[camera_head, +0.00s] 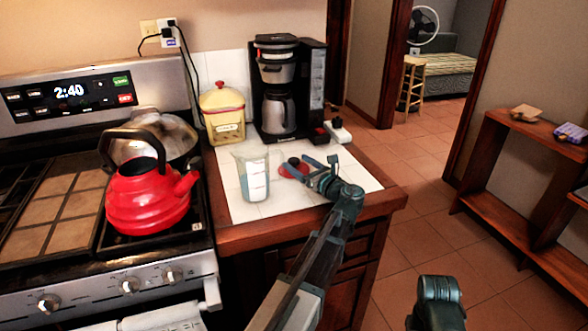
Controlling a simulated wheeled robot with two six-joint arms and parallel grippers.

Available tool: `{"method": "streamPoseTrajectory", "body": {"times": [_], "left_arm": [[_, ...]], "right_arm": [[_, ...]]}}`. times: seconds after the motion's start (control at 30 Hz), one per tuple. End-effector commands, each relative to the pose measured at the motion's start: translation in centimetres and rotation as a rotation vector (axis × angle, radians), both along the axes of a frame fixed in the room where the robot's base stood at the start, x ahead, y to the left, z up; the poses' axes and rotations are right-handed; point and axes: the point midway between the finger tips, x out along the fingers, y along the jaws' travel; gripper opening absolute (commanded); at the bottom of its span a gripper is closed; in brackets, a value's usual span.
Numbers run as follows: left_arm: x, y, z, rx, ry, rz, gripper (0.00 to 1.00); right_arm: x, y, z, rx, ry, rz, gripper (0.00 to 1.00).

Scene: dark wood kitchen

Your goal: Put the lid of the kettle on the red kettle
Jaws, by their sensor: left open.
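The red kettle (150,205) stands on the front right of the stove. Its black handle arches over a dark, uncovered top opening, and its spout points right. A small round red lid (293,168) with a dark part lies on the white tiled counter, right of the measuring cup. My left gripper (293,169) reaches over the counter with its fingers open around the lid area. Whether the fingers touch the lid I cannot tell. Part of my right arm shows at the bottom right, but its fingers are not visible.
A clear measuring cup (253,175) stands close left of the lid. A coffee maker (282,95) and a yellow canister (222,115) stand behind. A metal pot (165,135) sits behind the kettle. The front of the counter (250,212) is clear.

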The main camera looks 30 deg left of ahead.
Motion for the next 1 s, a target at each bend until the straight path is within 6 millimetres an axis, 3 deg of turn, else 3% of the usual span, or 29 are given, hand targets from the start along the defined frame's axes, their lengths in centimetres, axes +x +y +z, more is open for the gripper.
{"method": "streamPoseTrajectory", "body": {"times": [0.07,0.5,1.0], "left_arm": [[-0.01,-0.03,0.0,0.0,0.0,0.0,0.8],[-0.02,-0.06,0.0,0.0,0.0,0.0,0.01],[-0.02,-0.06,0.84,0.0,0.0,0.0,0.0]], "right_arm": [[0.0,0.0,0.0,0.0,0.0,0.0,0.45],[0.0,0.0,0.0,0.0,0.0,0.0,0.45],[0.0,0.0,0.84,0.0,0.0,0.0,0.45]]}}
